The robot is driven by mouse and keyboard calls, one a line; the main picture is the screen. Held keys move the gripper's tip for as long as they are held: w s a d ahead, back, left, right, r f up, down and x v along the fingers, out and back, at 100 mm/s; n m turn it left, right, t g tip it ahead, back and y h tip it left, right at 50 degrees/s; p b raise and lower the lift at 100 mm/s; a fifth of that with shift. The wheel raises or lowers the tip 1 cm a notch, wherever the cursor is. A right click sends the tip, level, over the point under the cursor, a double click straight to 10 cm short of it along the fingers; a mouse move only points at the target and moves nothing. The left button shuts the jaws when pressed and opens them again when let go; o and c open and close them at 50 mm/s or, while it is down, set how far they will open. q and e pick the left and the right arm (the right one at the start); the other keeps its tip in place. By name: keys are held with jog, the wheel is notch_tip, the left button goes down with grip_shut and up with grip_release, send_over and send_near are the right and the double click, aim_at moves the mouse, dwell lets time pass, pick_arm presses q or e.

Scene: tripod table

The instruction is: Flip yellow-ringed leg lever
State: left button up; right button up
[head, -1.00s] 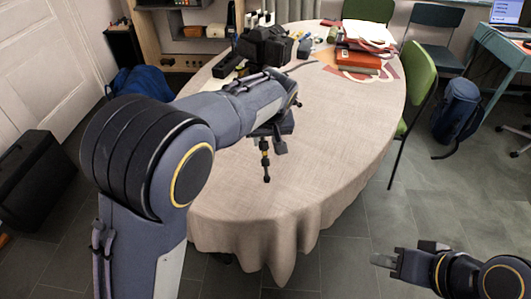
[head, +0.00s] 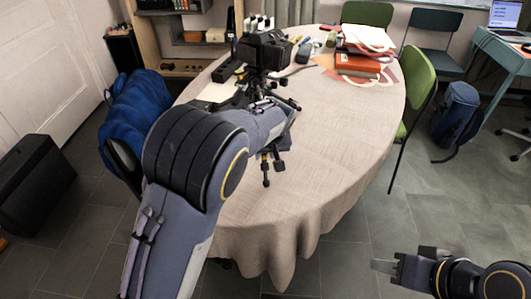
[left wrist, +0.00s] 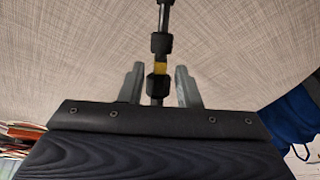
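A black tripod with a camera (head: 264,50) on top stands on the round table, partly hidden behind my left arm. A dark leg end (head: 266,172) shows below my left gripper (head: 276,146) in the head view. In the left wrist view, the black leg (left wrist: 165,18) with a yellow ring (left wrist: 160,68) runs between the two grey fingers of my left gripper (left wrist: 159,74). The fingers are open, with a gap on each side of the leg. I cannot make out the lever clearly. My right gripper (head: 386,264) is off the table at lower right; its finger gap is unclear.
The table (head: 340,150) has a bare cloth at right and front. Books (head: 357,65) and papers lie at the back right. A green chair (head: 418,80) stands at right. A blue bag (head: 135,112) is at the left, near my left arm.

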pick_arm(q)
grip_shut()
jog(key=g+p, duration=0.1)
jog(key=p, duration=0.1)
jog(key=r+g+p, duration=0.1)
jog(key=p, duration=0.2)
jog(key=g+p, duration=0.1)
jog(key=p, duration=0.2)
jog(key=shift+w+r+h, duration=0.2)
jog(key=shift+r+h, duration=0.15)
jog(key=shift+h, duration=0.05)
jog(key=shift+f+g+p, duration=0.15)
jog(key=shift+g+p, duration=0.45)
jog(key=shift+o, duration=0.7)
grip_release()
notch_tip(320, 180, up, 8)
jog(key=shift+d+f+b, duration=0.15)
jog(key=shift+d+b, duration=0.05)
jog(key=shift+b, duration=0.1)
